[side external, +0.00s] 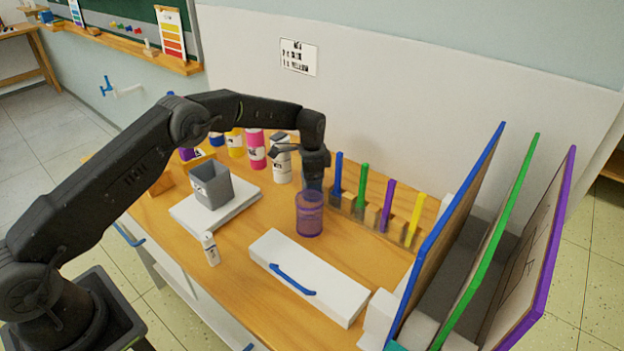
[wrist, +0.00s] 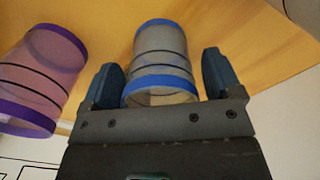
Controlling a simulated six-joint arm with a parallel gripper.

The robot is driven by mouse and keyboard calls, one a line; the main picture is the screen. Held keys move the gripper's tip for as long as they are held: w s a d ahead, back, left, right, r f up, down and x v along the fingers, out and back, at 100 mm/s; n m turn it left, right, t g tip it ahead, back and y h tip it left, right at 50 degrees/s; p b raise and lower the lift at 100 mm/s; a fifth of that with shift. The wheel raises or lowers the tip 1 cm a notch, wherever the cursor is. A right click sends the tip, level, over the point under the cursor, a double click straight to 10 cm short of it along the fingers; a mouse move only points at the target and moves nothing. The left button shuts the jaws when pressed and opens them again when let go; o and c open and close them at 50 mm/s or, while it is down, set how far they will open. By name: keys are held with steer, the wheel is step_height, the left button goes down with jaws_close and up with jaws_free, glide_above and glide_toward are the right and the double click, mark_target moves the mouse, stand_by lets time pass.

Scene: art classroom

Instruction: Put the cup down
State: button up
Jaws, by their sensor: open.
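A clear cup with blue bands (wrist: 160,48) lies between the two fingers of my gripper (wrist: 160,78) in the wrist view. The fingers are spread, with a small gap showing on each side of the cup. In the side view my gripper (side external: 315,178) is low over the table, just behind a purple see-through cup (side external: 309,215). There the blue-banded cup is mostly hidden by my gripper and the purple cup. The purple cup also shows at the left of the wrist view (wrist: 45,75), apart from my gripper.
Colored upright markers in a wooden rack (side external: 372,213) stand close to the right. A white box with a blue handle (side external: 325,270) lies in front. A grey bin (side external: 211,186), paint bottles (side external: 256,149) and a small white bottle (side external: 210,248) are left. Framed panels (side external: 450,230) stand at right.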

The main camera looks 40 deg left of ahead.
step_height(320, 180, up, 12)
steer(key=shift+r, duration=0.25)
stand_by(0.4)
steer(key=s+d+r+n+t, duration=0.25)
steer(key=s+r+n, duration=0.25)
steer(key=s+r, duration=1.3)
steer(key=s+f+n+t, duration=0.1)
steer(key=s+f+n, duration=0.1)
steer(key=s, duration=0.9)
steer(key=s+f+n+t, duration=0.2)
steer(key=s, duration=0.9)
